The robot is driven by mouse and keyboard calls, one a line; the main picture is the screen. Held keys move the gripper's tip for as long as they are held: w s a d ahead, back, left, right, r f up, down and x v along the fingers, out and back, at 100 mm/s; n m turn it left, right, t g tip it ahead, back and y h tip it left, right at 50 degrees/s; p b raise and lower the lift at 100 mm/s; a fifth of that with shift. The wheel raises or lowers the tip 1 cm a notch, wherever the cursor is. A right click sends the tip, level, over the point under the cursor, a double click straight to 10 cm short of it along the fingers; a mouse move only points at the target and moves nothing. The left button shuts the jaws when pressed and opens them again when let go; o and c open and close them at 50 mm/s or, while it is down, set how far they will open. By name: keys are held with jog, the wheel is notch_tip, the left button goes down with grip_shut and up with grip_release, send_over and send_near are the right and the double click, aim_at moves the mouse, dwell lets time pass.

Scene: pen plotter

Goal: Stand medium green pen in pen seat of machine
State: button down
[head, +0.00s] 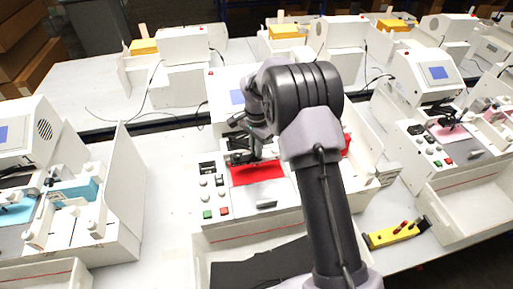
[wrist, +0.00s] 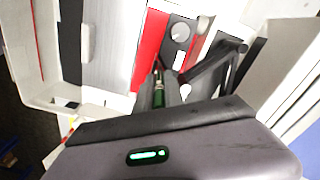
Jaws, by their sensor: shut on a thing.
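The machine in the middle (head: 281,203) has a white body, a red sheet (head: 257,172) on its bed and a control panel with buttons. My gripper (head: 243,156) is over the machine, at the far left part of the red sheet. In the wrist view my gripper (wrist: 168,88) is shut on a slim dark green pen (wrist: 158,95) with a pale band. The red sheet (wrist: 151,45) and dark machine parts lie close to the pen. The pen's tip and the pen seat cannot be made out clearly. My arm hides part of the machine in the head view.
A yellow block (head: 392,236) with red pens stands on the table to the right. Similar machines stand at left (head: 65,205), right and behind. An open white tray (head: 222,240) with dark material is at the machine's front.

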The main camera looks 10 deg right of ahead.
jog(key=shift+f+b, duration=0.55)
jog(key=shift+f, duration=0.25)
jog(key=c, duration=1.4)
grip_release()
jog(key=shift+o, duration=0.2)
notch_tip(320, 180, up, 18)
jog(key=p, duration=0.2)
jog(key=shift+f+p, duration=0.25)
jog(key=shift+p, duration=0.1)
